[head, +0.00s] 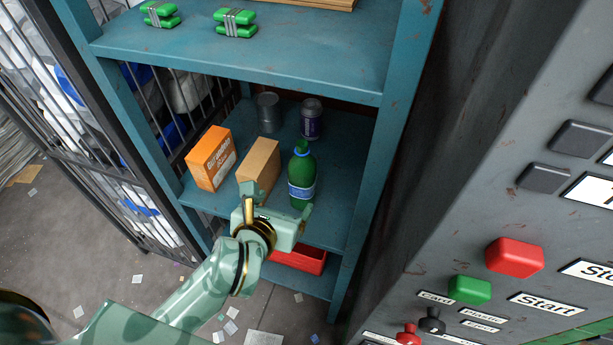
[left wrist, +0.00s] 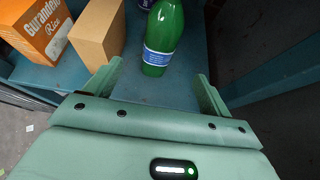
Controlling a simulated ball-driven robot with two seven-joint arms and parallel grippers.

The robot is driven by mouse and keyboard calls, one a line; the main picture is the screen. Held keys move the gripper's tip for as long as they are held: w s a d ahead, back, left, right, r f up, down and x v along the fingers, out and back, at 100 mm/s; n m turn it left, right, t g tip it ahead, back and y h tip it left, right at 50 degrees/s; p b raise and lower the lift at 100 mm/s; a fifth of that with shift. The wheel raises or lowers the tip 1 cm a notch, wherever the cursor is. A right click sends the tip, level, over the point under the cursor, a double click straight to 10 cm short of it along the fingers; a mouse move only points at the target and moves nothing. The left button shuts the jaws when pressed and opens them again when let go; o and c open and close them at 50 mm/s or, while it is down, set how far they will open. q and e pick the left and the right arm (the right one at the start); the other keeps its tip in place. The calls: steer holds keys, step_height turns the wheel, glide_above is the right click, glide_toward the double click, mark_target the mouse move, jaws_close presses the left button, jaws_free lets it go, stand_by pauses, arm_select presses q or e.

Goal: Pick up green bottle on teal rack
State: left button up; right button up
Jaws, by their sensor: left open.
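My left gripper (head: 278,198) is at the front of that shelf, open and empty, just short of the bottle. In the left wrist view its two fingers (left wrist: 155,85) are spread apart, with the bottle not between their tips. My right gripper is not in view.
A plain brown box (head: 259,166) stands close left of the bottle, with an orange box (head: 211,158) further left. A grey can (head: 267,113) and a dark can (head: 311,118) stand behind. An upper shelf (head: 300,60) overhangs. A grey control panel (head: 510,200) is at the right.

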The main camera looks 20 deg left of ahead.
arm_select(q)
steer(key=b+x, duration=0.1)
steer(key=x, duration=0.4)
steer(key=b+x, duration=0.1)
steer(key=x, duration=0.3)
steer(key=b+x, duration=0.2)
steer(key=x, duration=0.3)
steer(key=shift+w+f, duration=0.15)
steer(key=shift+f, duration=0.3)
steer(key=shift+r, duration=0.1)
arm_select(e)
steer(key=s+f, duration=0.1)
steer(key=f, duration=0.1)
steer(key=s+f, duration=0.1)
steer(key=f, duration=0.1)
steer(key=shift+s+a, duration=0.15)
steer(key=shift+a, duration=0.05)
arm_select(q)
steer(key=c, duration=1.1)
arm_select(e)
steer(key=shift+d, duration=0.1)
